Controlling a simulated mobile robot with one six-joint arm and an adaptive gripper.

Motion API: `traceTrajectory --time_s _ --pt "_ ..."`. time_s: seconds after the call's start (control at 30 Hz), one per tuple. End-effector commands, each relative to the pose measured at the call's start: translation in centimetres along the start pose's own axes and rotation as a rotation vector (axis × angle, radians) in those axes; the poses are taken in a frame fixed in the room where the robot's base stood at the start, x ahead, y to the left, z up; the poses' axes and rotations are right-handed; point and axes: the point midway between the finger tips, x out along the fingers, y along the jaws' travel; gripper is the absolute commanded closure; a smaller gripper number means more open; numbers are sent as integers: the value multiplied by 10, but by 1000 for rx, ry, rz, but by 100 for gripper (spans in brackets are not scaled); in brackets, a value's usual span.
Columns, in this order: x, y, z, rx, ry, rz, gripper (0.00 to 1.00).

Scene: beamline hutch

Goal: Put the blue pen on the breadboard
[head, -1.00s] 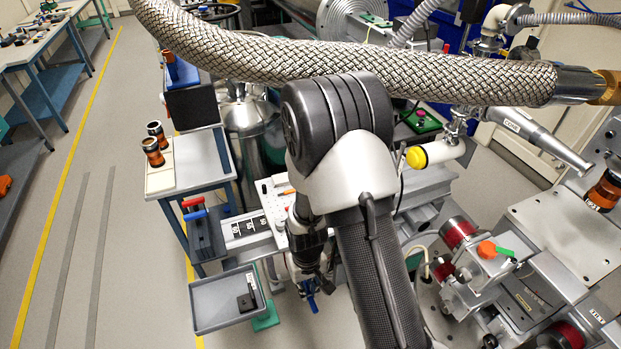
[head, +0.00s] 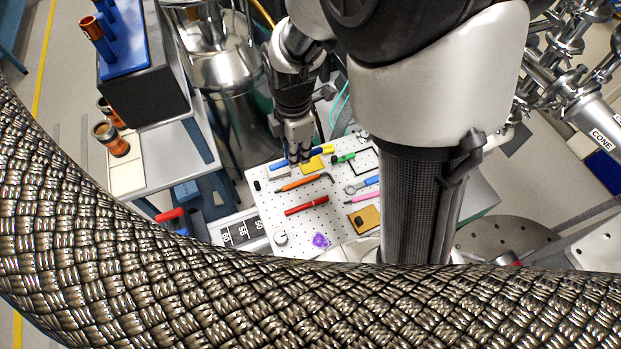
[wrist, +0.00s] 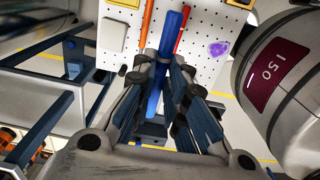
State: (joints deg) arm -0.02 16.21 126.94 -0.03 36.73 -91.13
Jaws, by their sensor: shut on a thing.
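My gripper (head: 298,158) is at the far left edge of the white perforated breadboard (head: 278,215). In the wrist view my gripper (wrist: 158,85) is shut on the blue pen (wrist: 173,32), which lies lengthwise between the fingers. The pen's upper end overlaps the breadboard (wrist: 202,22) in that view; its lower end points away from the board. In the head view blue shows at the fingertips, but pen and fingers are hard to separate. I cannot tell whether the pen touches the board.
On the breadboard lie an orange tool (head: 300,183), a red pen (head: 306,205), a purple piece (head: 321,240) and other small items. A braided hose (head: 200,270) crosses the head view's foreground. In the wrist view a large cylinder marked 150 (wrist: 258,105) stands close at right.

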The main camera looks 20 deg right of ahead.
Motion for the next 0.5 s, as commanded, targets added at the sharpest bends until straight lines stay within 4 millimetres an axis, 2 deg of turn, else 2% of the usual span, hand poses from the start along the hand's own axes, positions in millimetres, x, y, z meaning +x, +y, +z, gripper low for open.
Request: traceTrajectory --time_s 0.03,0.3,0.5 --pt "17 -2 0 0 0 -8 98" --pt "92 -2 0 2 0 -8 98" --pt "133 -2 0 3 0 -5 98"
